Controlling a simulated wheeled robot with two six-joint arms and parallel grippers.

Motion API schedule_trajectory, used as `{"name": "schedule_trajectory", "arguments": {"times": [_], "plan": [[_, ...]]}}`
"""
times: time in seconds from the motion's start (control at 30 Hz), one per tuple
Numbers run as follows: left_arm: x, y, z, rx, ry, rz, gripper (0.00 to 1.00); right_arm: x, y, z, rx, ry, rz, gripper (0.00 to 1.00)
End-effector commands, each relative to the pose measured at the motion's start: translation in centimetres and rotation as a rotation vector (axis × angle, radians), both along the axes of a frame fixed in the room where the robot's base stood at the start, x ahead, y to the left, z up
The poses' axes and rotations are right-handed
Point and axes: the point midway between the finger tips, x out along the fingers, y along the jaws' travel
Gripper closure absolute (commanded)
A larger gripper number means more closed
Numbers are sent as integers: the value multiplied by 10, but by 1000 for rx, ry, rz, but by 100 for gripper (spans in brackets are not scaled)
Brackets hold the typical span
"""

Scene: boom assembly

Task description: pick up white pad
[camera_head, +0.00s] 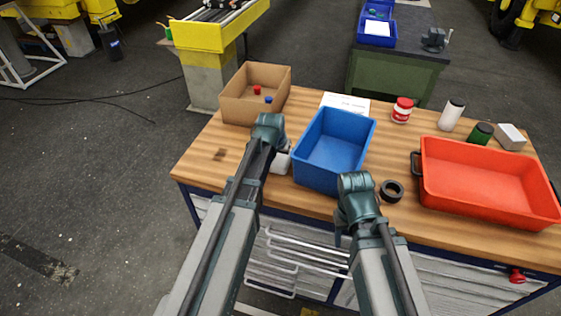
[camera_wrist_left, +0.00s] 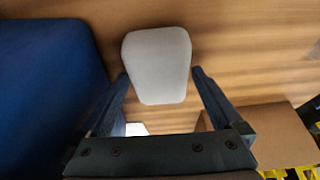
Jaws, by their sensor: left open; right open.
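The white pad (camera_wrist_left: 158,65) lies on the wooden tabletop, a light rounded block that narrows towards one end. It shows partly behind my left wrist in the head view (camera_head: 280,163), just left of the blue bin. My left gripper (camera_wrist_left: 161,75) is open, with one finger on each side of the pad's near end in the left wrist view. I cannot tell whether the fingers touch it. My left wrist hides the fingers in the head view. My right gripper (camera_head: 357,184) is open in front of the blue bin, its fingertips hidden.
The blue bin (camera_head: 327,178) stands close right of the pad. An open cardboard box (camera_head: 240,109) is behind left. A black ring (camera_head: 392,191), an orange-red tray (camera_head: 480,205), a red-lidded jar (camera_head: 402,110) and a white box (camera_head: 511,137) stand further right. The table's left end is mostly clear.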

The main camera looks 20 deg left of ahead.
Motion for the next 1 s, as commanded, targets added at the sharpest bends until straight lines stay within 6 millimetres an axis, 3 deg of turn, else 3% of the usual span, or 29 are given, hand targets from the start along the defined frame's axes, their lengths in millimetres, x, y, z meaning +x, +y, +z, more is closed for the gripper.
{"name": "schedule_trajectory", "arguments": {"times": [0.57,1.0], "plan": [[0,0,-4,0,0,0,2,0,0,-4,0,0,0,50],[0,0,-4,0,0,0,81,0,0,-4,0,0,0,50]]}}
